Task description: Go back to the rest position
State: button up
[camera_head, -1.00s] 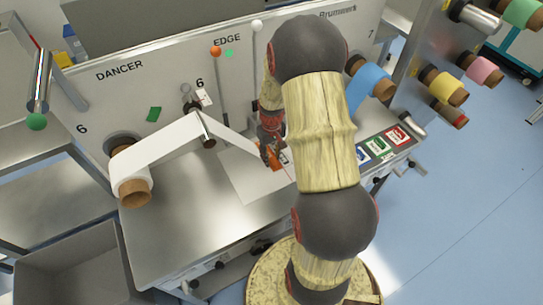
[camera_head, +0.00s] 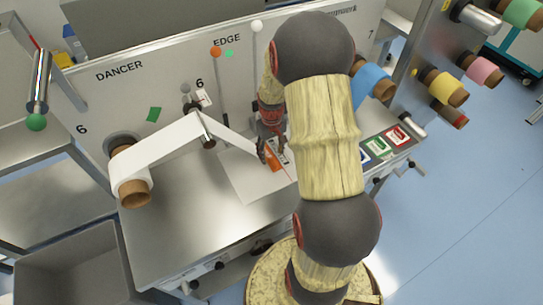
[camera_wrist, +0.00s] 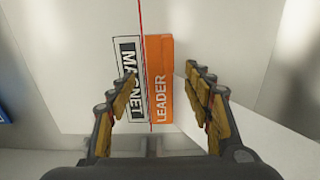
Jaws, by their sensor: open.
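My gripper (camera_wrist: 165,85) is open and empty in the wrist view, its two fingers spread on either side of two labelled pieces. One is a white and black piece marked MAGNET (camera_wrist: 128,82); beside it is an orange block marked LEADER (camera_wrist: 160,80). A thin red line runs along the magnet piece's right side. In the head view my gripper (camera_head: 271,142) is partly hidden behind my arm, above the white sheet on the metal table (camera_head: 190,230). The orange block (camera_head: 272,158) shows just below it.
A white roll (camera_head: 131,178) feeds a web over a roller on the left. An orange-topped lever (camera_head: 216,52) and a white-topped lever (camera_head: 257,26) rise behind. A blue roll (camera_head: 372,81) and coloured rolls stand at the right. A grey bin (camera_head: 70,275) is front left.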

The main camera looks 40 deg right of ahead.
notch_tip(320, 180, up, 9)
dwell(0.3)
jog(key=shift+r, duration=0.1)
jog(key=s+a+r+n+t+b, duration=0.1)
jog(key=s+a+r, duration=0.3)
jog(key=a, duration=0.5)
jog(key=s+a+r+n+t+b, duration=0.1)
jog(key=s+a+r+t+b, duration=0.1)
jog(key=s+a+r, duration=0.3)
jog(key=s+a+r+n+t+b, duration=0.1)
jog(key=s+a+r, duration=0.3)
jog(key=a, duration=0.9)
notch_tip(320, 180, up, 3)
jog(key=shift+s+f+t+b, duration=0.1)
jog(key=shift+s+t+b, duration=0.1)
jog(key=shift+t+b, duration=0.5)
